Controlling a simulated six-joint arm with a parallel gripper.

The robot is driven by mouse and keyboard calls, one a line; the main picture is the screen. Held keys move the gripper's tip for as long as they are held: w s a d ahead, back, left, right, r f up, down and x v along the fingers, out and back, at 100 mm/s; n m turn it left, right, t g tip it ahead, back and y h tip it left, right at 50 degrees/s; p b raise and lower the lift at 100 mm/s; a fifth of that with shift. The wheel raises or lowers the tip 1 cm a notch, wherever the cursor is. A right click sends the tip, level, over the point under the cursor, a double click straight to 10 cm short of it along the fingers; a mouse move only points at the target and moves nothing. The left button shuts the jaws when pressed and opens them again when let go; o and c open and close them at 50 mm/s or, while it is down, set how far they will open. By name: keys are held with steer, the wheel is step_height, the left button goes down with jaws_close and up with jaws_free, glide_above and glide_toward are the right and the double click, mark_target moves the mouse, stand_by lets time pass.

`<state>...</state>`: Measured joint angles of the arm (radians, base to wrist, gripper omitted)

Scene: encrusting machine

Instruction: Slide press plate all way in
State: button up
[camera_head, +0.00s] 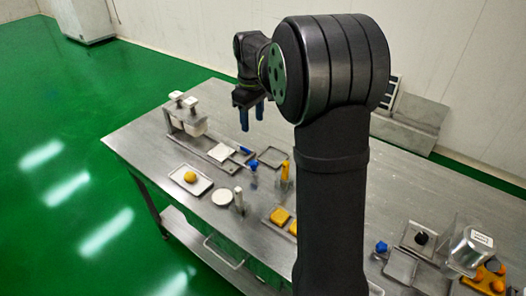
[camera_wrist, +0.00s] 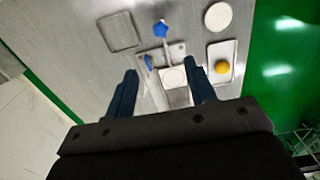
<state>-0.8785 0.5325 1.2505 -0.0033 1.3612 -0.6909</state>
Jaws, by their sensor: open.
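The encrusting machine (camera_head: 187,115) stands at the back left of the steel table, with white blocks on top. A pale square plate, probably the press plate (camera_head: 221,152), lies on a flat grey bed in front of it. My gripper (camera_head: 252,118) is open and empty, fingers pointing down above the table, apart from the plate.
An empty grey tray (camera_head: 273,157) lies behind an upright orange-handled tool (camera_head: 285,171). A metal container (camera_head: 470,248) is far right.

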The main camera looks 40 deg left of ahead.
mark_target(254, 162)
step_height(254, 162, down, 17)
steer(key=shift+r, duration=0.1)
stand_by(0.3)
